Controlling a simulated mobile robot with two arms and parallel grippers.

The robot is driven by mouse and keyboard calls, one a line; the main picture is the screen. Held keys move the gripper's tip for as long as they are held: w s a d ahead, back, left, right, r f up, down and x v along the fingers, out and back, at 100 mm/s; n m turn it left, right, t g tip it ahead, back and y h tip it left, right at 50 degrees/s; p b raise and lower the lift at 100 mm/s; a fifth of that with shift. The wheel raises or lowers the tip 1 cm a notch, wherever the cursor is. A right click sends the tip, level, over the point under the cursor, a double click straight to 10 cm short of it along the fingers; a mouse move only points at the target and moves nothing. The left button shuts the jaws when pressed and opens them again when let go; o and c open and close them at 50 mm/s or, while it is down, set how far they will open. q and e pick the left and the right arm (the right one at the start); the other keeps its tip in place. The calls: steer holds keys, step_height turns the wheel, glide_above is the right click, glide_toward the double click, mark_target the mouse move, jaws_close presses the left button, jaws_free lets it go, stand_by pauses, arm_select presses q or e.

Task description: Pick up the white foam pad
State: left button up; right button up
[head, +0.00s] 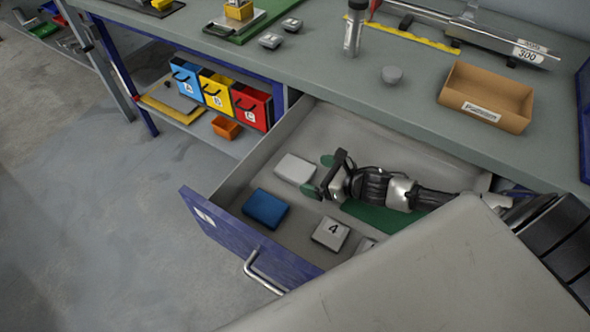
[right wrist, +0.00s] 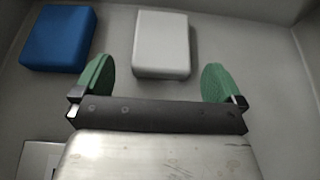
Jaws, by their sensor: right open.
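The white foam pad (head: 295,169) lies flat in the open drawer, toward its far left part. In the right wrist view the white foam pad (right wrist: 161,45) lies ahead of my right gripper, between the lines of its two green fingers. My right gripper (head: 317,174) is inside the drawer, open and empty, just to the right of the pad in the head view. In the right wrist view the fingers of my right gripper (right wrist: 158,84) are spread wider than the pad. The pad looks free of both fingers. My left gripper is not in view.
The drawer (head: 225,217) also holds a blue block (head: 265,209), which shows left of the pad in the right wrist view (right wrist: 58,38), and a grey block marked 4 (head: 331,234). Drawer walls surround them. The bench top (head: 330,75) overhangs the back, bearing a cardboard box (head: 487,96).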

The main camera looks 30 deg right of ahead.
mark_target(301, 170)
steer(key=x, duration=0.5)
steer(key=shift+d, duration=0.1)
steer(key=c, duration=0.8)
steer(key=shift+r, duration=0.1)
